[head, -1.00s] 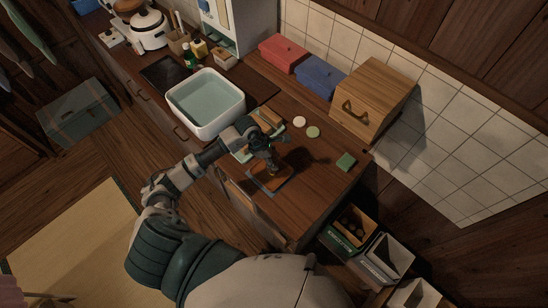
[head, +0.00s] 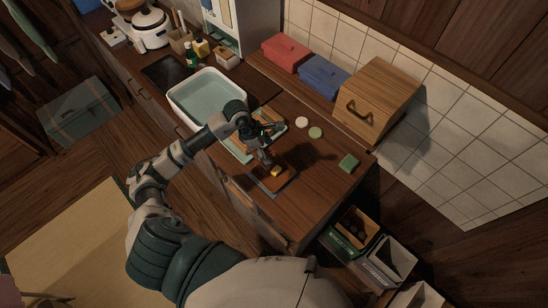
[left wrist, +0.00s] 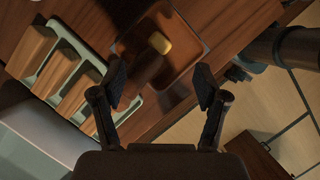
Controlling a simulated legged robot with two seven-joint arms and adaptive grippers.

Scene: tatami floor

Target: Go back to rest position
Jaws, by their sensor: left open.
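My left gripper (head: 265,158) is above the counter in the head view, near a small brown tray (head: 262,188). In the left wrist view its two fingers (left wrist: 161,70) are spread with nothing between them. A small yellow piece (head: 275,171) lies in the tray, apart from the fingers. The yellow piece (left wrist: 160,42) and the reddish-brown tray (left wrist: 195,50) show ahead of the fingertips in the left wrist view. My right gripper is not in view.
A pale green rack (left wrist: 92,68) with wooden blocks lies beside the tray. A white basin (head: 180,93) of water is behind my forearm.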

